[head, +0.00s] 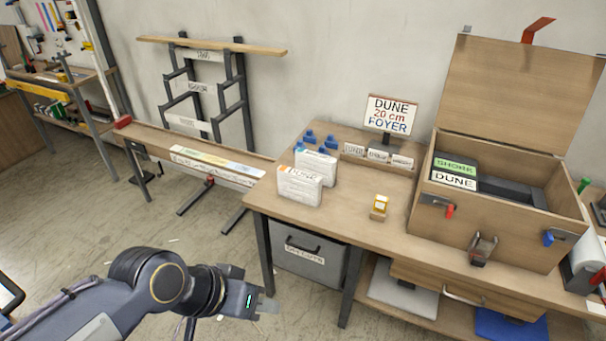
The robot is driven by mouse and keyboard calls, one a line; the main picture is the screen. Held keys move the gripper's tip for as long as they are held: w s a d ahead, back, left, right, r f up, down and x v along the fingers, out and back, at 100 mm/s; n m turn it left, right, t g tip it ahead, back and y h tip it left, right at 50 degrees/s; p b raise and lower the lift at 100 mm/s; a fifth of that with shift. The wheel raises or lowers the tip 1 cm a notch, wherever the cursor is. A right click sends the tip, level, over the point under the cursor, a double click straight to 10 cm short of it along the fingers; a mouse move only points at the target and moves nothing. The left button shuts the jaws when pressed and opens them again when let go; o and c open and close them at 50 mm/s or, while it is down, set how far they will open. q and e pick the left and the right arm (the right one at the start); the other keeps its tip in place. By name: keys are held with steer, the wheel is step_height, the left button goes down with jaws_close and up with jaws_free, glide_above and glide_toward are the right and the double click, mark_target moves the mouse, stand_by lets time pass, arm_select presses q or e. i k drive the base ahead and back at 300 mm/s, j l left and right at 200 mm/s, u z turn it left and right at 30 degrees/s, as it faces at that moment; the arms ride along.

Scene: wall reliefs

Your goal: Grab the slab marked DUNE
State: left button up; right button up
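A label reading DUNE (453,181) shows inside the open wooden box (490,233) on the right of the bench. A green label reading SHORE (455,166) stands just behind it. Two whitish slabs stand on the bench to the left; the writing on the front slab (299,186) and on the rear slab (316,166) is too small to read surely. My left gripper (265,305) is at lower centre, in front of and left of the bench, away from the box and slabs. Its fingers are too small to judge their gap. My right gripper is out of view.
A sign (390,115) reading DUNE 20 cm FOYER stands at the back of the bench (345,215). The box lid (520,95) is raised. A grey bin (310,258) is under the bench. A long rail (215,165) runs left.

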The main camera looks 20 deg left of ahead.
mark_target(300, 187)
steer(key=i+l, duration=0.2)
steer(key=i, duration=0.25)
steer(key=i+l, duration=0.15)
steer(key=i, duration=0.3)
steer(key=i+l, duration=0.2)
steer(key=i, duration=0.25)
